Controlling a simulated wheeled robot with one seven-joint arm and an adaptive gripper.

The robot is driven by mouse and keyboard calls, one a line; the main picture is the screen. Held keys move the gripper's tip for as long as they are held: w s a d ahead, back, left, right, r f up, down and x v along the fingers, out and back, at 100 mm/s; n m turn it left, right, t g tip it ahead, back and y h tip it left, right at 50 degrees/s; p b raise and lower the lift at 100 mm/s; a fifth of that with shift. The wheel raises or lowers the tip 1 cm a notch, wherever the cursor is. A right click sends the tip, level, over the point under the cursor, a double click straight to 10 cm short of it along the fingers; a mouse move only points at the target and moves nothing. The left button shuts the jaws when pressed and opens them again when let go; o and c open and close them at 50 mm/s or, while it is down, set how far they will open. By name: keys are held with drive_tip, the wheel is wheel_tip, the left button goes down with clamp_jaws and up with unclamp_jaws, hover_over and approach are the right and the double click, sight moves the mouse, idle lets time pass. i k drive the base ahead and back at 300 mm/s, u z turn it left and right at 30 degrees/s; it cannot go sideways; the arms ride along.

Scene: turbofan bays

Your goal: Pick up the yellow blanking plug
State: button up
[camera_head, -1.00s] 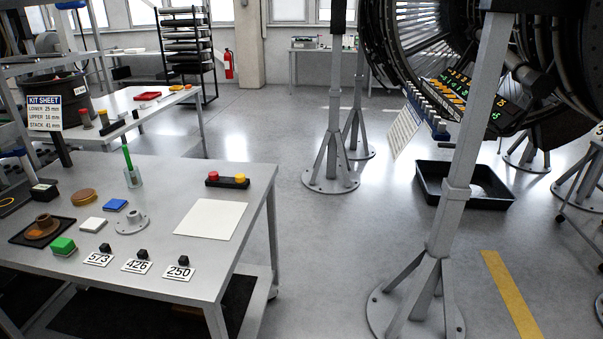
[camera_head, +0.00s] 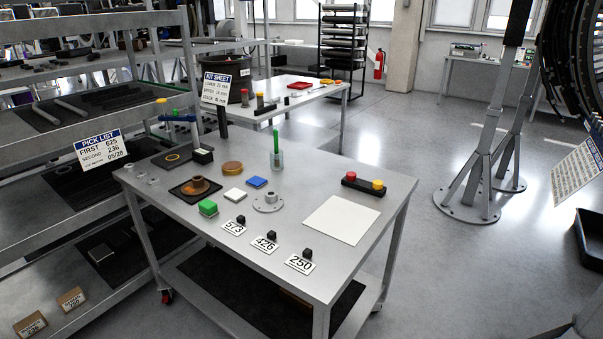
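I cannot tell for certain which thing is the yellow blanking plug. Several small yellow things show. A yellow round cap (camera_head: 377,185) sits beside a red one (camera_head: 350,177) on a black block at the right of the near table. A small yellow thing (camera_head: 162,100) shows by the left rack above a blue part. An amber disc (camera_head: 232,168) lies on the near table. My gripper is not in view.
The near table (camera_head: 330,275) also holds a white sheet (camera_head: 341,220), a flanged part (camera_head: 268,203), a green block (camera_head: 208,208), a cup with a green stick (camera_head: 277,159) and number cards. A shelf rack (camera_head: 100,185) stands close at left.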

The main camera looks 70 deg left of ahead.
sight(377, 185)
drive_tip(key=u, duration=1.8)
